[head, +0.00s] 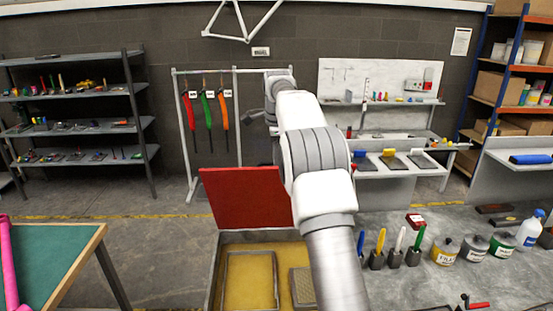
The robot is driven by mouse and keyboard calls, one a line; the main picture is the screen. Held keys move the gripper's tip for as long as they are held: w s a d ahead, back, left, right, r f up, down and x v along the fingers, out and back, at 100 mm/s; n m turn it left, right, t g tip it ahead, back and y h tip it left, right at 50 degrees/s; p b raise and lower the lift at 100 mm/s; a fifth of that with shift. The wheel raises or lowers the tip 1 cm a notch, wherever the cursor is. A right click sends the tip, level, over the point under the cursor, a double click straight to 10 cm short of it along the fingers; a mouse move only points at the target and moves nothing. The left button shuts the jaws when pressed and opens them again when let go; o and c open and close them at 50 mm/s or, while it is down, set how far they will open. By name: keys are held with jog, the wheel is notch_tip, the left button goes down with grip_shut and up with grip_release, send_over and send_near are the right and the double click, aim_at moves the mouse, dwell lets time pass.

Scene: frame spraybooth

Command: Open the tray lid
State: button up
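The red tray lid (240,198) stands up steeply at the back edge of the tray, so the tray is open. The tray (213,270) is a shallow grey-edged box with a yellow inside, holding flat grey-framed pieces. My white and grey arm crosses in front of the tray's right part and the lid's right edge. At its far end, above the lid, a small dark part that seems to be my gripper (257,117) shows at the left. The arm hides most of it, so its fingers cannot be made out. No contact with the lid is visible.
Handled tools in holders (395,257), several labelled pots (445,251) and a white bottle (529,229) stand on the grey worktop right of my arm. A green-topped table (55,250) is at the left. Shelves line the back, with open floor before them.

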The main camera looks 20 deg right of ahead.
jog(key=shift+r, duration=0.1)
jog(key=r, duration=0.4)
jog(key=s+r, duration=0.1)
jog(key=r, duration=0.1)
jog(key=shift+s+a+r, duration=0.1)
jog(key=shift+a+r, duration=0.1)
jog(key=shift+r, duration=0.15)
jog(key=shift+s+r, duration=0.1)
jog(key=shift+r, duration=0.15)
jog(key=shift+s, duration=0.1)
